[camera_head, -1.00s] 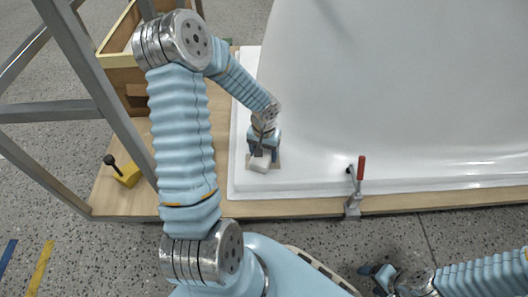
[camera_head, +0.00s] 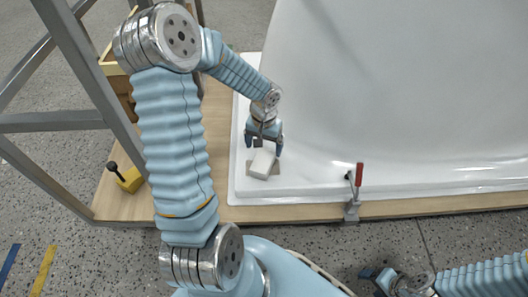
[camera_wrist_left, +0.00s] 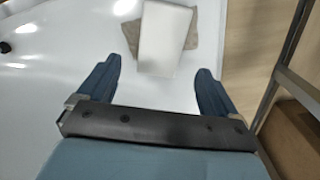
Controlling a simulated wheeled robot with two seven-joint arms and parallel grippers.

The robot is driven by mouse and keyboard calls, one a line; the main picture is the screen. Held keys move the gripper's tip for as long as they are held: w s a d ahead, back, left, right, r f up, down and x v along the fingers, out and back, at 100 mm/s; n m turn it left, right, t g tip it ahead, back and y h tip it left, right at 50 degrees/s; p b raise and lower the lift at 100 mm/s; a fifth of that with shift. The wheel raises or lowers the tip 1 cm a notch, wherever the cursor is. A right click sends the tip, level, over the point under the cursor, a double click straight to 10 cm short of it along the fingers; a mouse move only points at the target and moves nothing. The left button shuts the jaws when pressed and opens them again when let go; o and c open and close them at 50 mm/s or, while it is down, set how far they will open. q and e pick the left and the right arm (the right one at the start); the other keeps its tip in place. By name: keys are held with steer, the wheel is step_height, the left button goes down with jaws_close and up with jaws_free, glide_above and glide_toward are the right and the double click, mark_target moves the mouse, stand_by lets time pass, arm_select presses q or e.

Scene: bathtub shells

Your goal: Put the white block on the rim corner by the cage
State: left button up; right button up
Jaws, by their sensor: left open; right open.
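The white block (camera_head: 262,163) lies on a small brown patch (camera_head: 277,167) on the white shell's rim corner (camera_head: 240,186), on the side by the grey metal cage (camera_head: 97,115). It also shows in the left wrist view (camera_wrist_left: 165,38), set at an angle to the brown patch (camera_wrist_left: 192,32). My left gripper (camera_head: 264,144) is open, just behind the block in the head view. In the left wrist view its fingers (camera_wrist_left: 158,85) are spread and the block is beyond their tips, apart from them. My right gripper (camera_head: 377,277) is at the lower right, away from the shell, open and empty.
A toggle clamp with a red handle (camera_head: 359,174) stands at the shell's front edge. A yellow block with a black knob (camera_head: 129,178) sits on the wooden board (camera_head: 120,205) at the left. A wooden box (camera_head: 122,85) is behind the cage.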

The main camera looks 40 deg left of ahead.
mark_target(264, 157)
arm_select(q)
step_height(264, 157, up, 5)
steer(key=shift+f+p, duration=0.1)
steer(key=shift+p, duration=0.25)
steer(key=s+d+f+h+p, duration=0.1)
steer(key=s+d+f+p, duration=0.1)
steer(key=d, duration=0.5)
steer(key=s+d+f+m+h+p, duration=0.1)
steer(key=s+d+f+h+p, duration=0.1)
steer(key=d, duration=0.6)
steer(key=s+d+f+h+p, duration=0.1)
steer(key=s+d+f+p, duration=0.3)
steer(key=s+d+f, duration=0.2)
steer(key=shift+d+f+m+t, duration=0.35)
steer(key=shift+d+f, duration=0.35)
steer(key=shift+d, duration=0.55)
